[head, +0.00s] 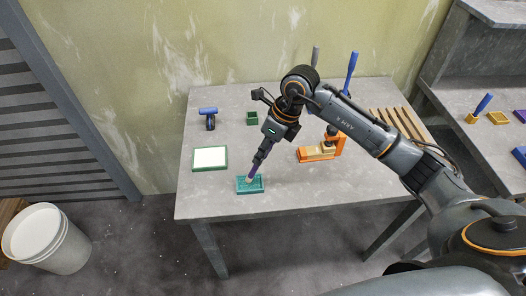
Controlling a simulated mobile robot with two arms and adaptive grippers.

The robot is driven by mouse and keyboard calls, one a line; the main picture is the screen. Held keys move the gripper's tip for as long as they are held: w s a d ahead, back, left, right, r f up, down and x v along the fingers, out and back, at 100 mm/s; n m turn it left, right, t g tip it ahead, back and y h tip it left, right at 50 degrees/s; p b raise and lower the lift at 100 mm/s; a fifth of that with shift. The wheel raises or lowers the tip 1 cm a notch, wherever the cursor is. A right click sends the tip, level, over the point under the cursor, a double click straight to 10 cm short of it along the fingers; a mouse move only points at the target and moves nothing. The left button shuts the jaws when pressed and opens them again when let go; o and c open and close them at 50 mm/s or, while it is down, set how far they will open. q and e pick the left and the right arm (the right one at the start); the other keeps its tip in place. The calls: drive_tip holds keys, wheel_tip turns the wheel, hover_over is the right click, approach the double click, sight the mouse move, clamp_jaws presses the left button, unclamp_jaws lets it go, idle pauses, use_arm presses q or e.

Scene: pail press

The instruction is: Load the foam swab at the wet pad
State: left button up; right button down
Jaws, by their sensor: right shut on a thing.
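My right gripper (262,154) points down over the front of the table and is shut on the foam swab. Only the swab's lower end (250,178) shows, small and pale, just below the fingers; the rest is hidden in the grip. The swab's end is at the teal tray-like pad (257,187), which I take for the wet pad. I cannot tell whether it touches the pad or hovers just above it. My left gripper is not in view.
A white pad in a green frame (210,158), a blue-topped tool (208,113) and a small green box (252,118) stand on the grey table (212,196). An orange press (317,154) and wooden slats (386,116) lie right. A white pail (66,249) stands on the floor.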

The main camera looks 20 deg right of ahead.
drive_tip(key=shift+f+b, duration=0.55)
drive_tip(key=shift+b, duration=0.05)
idle(1.6)
drive_tip(key=shift+r+p, duration=0.6)
drive_tip(key=shift+r, duration=0.3)
drive_tip(key=shift+r+p, duration=1.4)
drive_tip(key=shift+r, duration=1.3)
